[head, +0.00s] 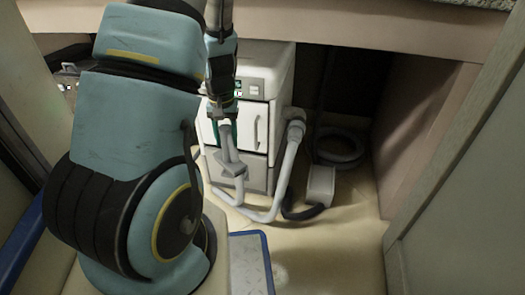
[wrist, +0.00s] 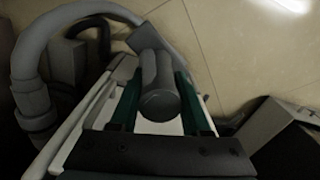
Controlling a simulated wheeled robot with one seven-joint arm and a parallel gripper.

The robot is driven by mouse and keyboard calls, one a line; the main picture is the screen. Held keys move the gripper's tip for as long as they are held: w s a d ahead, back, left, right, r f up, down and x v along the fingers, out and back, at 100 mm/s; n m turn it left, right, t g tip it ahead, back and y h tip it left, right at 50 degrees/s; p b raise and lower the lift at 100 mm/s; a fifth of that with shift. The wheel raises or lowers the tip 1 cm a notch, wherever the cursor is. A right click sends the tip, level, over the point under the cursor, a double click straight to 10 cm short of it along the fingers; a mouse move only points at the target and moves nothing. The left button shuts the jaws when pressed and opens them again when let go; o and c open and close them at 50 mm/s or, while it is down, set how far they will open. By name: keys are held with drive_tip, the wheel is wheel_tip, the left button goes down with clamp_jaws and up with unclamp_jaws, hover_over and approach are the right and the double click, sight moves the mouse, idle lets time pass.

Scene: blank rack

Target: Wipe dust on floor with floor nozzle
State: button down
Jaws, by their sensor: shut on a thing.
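My gripper (head: 226,128) hangs in front of the white cabinet, with its green fingers shut on the grey tube of the floor nozzle (head: 232,169). The nozzle's flat head points down and appears to be above the floor. In the wrist view the grey tube (wrist: 158,92) sits between the two green fingers. A grey hose (head: 258,215) loops from the nozzle low over the floor and up to a port on the cabinet's right side. A faint pale patch (head: 281,274) shows on the beige floor (head: 340,250); I cannot tell whether it is dust.
The white cabinet (head: 275,75) stands under the counter. A wooden panel (head: 425,120) bounds the right side. The floor at front right is clear.

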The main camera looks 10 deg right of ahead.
drive_tip(key=w+a+r+n, duration=0.2)
drive_tip(key=a, duration=0.5)
drive_tip(key=shift+w+a+r, duration=0.2)
drive_tip(key=shift+a+r, duration=0.1)
drive_tip(key=shift+r, duration=0.05)
